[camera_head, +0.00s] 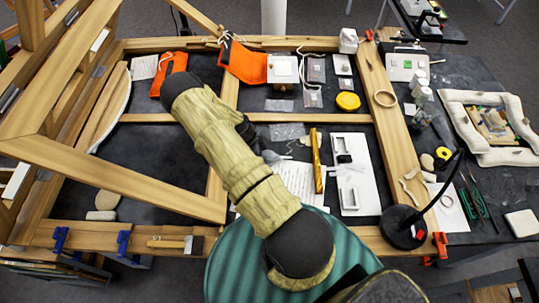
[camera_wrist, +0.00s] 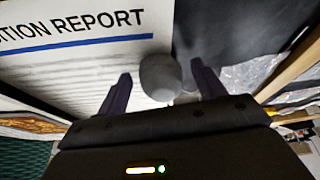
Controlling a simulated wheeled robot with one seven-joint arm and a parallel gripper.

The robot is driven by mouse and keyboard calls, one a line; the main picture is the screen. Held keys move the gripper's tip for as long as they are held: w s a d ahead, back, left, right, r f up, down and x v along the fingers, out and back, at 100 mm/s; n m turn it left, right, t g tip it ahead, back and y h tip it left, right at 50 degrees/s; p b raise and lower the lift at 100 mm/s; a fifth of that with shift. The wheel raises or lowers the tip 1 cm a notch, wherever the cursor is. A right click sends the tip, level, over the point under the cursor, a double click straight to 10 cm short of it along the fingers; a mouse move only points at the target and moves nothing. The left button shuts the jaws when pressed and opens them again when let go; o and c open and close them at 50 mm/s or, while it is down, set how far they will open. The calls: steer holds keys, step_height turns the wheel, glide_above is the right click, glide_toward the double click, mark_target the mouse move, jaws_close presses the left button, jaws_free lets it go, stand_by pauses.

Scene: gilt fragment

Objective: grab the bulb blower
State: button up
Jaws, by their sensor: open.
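The bulb blower looks like a grey rounded bulb (camera_wrist: 160,79) in the wrist view, standing between my two fingers and beside the edge of a printed report sheet (camera_wrist: 85,55). My gripper (camera_wrist: 161,72) is open, with one dark finger on each side of the bulb. I cannot tell whether either finger touches it. In the head view a small grey shape (camera_head: 271,157), probably the blower, shows just right of my arm, which hides most of my gripper there.
A wooden frame (camera_head: 397,130) surrounds the dark work surface. A gold strip (camera_head: 317,160) and a white tray (camera_head: 352,175) lie to the right. A clear plastic bag (camera_head: 287,131) lies close behind. A black lamp (camera_head: 403,227) stands at the front right.

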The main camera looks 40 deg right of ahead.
steer(key=shift+f, duration=0.25)
stand_by(0.3)
steer(key=c, duration=1.1)
steer(key=shift+r, duration=0.15)
step_height(320, 180, up, 10)
steer(key=b, duration=0.4)
